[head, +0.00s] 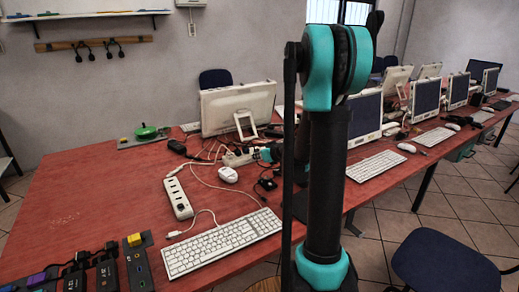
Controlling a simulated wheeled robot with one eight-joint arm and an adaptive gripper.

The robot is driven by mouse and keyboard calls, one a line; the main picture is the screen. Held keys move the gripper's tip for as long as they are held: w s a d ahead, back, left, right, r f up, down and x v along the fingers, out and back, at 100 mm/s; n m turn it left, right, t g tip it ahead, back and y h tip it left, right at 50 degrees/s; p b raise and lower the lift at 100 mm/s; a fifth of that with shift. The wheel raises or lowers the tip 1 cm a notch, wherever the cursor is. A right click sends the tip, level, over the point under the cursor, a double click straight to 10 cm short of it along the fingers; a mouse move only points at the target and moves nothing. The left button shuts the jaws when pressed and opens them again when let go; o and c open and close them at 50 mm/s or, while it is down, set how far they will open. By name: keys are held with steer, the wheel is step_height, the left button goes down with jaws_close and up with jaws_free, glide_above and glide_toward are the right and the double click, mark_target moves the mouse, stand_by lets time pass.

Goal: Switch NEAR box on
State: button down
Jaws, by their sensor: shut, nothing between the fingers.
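No label reading NEAR can be made out on any box. A dark box with a yellow top part (137,262) stands at the table's front left edge, beside black plugs. A flat plate with a round green part and a small yellow part (145,132) lies at the back left. A white power strip (178,198) lies near the table's middle; its switch state is too small to tell. My black and teal arm rises in front of the table.
A white keyboard (222,243), a white mouse (228,174) and tangled cables lie on the red table (90,190). Several black plugs (75,275) crowd the front left corner. A monitor (237,108) stands at the back. A blue chair (445,262) is at right. The table's left middle is clear.

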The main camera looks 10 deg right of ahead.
steer(key=w+d+f+t, duration=0.1)
steer(key=w+d+t, duration=0.2)
steer(key=w+d, duration=0.4)
steer(key=w, duration=0.4)
steer(key=shift+w+d+f+t+h, duration=0.15)
steer(key=shift+w+d+t+h, duration=0.15)
steer(key=shift+w+d+t, duration=0.1)
glide_above(257, 150)
steer(key=s, duration=0.1)
step_height(257, 150, down, 3)
steer(key=shift+d+r, duration=0.15)
steer(key=shift+r, duration=0.05)
steer(key=shift+s+d+f, duration=0.1)
steer(key=shift+d+f, duration=0.1)
steer(key=shift+f, duration=0.4)
steer(key=shift+s+d+f, duration=0.1)
steer(key=shift+d+f, duration=0.05)
steer(key=shift+f, duration=1.15)
